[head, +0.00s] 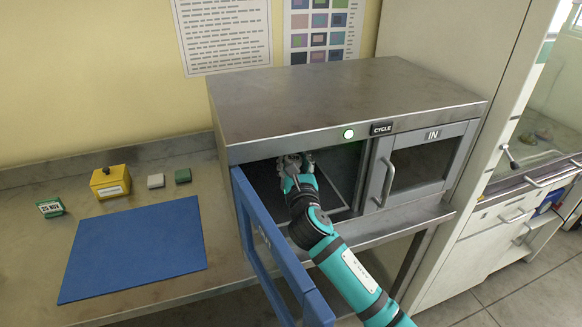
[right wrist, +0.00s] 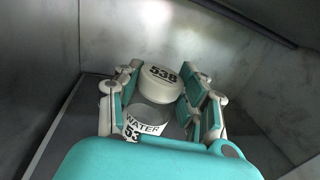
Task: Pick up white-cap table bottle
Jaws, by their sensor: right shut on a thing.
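A bottle with a white cap (right wrist: 160,82) marked 538 shows in the right wrist view. Its label (right wrist: 140,127) reads WATER, with part of a number below. My right gripper (head: 294,164) reaches through the open left doorway of the steel incubator (head: 330,100). It is shut on the bottle, with a finger on each side, as the right wrist view (right wrist: 163,90) shows. The bottle's lower part is hidden behind my gripper body. In the head view my gripper and arm mostly hide the bottle. My left gripper is not in view.
The blue-framed door (head: 268,235) stands open left of my arm. The right door (head: 420,165), marked IN, is closed. A blue mat (head: 135,250) lies bare on the bench. Behind it are a yellow box (head: 110,182) and small green and white blocks.

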